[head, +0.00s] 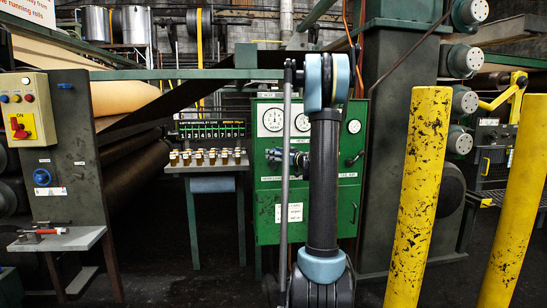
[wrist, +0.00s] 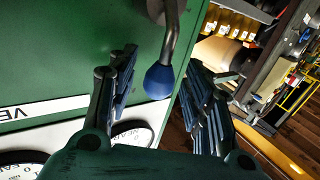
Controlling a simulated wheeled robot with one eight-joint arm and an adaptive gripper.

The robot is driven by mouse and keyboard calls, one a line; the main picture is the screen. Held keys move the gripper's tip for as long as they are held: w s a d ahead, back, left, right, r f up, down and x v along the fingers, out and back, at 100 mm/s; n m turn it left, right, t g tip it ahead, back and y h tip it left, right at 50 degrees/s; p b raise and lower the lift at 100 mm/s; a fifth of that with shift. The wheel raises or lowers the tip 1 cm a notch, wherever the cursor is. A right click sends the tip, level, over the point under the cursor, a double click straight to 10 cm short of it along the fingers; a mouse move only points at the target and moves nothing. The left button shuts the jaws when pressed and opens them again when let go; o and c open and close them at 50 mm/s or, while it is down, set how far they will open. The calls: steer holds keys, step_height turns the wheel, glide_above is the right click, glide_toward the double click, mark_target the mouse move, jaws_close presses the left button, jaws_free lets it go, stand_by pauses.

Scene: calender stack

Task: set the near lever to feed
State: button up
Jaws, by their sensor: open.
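A lever with a grey shaft and a blue knob (wrist: 159,82) sticks out from the green panel (wrist: 70,45) in the wrist view. My gripper (wrist: 162,68) is open, with one ribbed finger on each side of the knob; I cannot tell whether either finger touches it. In the head view my gripper (head: 287,157) is at the left part of the green gauge cabinet (head: 265,210), partly behind my arm, and the blue knob cannot be made out there. Another, dark lever (head: 355,158) shows at the cabinet's right side. No feed marking is readable.
A table of small jars (head: 208,158) stands left of the cabinet. A control box with a red switch (head: 22,125) is at far left. Two yellow posts, one nearer the middle (head: 418,200) and one at the right edge (head: 520,200), stand right of my arm. Dark floor lies between.

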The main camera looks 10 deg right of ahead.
steer(key=shift+w+a, duration=0.3)
steer(key=shift+w, duration=0.1)
jaws_close()
steer(key=shift+d, duration=0.15)
steer(key=shift+d+f+m+t, duration=0.3)
steer(key=shift+d+m+t, duration=0.5)
steer(key=shift+m, duration=0.6)
steer(key=shift+d+f+m+t, duration=0.3)
steer(key=shift+d+m+t, duration=0.45)
steer(key=shift+m, duration=0.65)
steer(key=shift+d+f+m+t, duration=0.3)
steer(key=shift+d+m+t, duration=0.45)
steer(key=shift+m, duration=0.65)
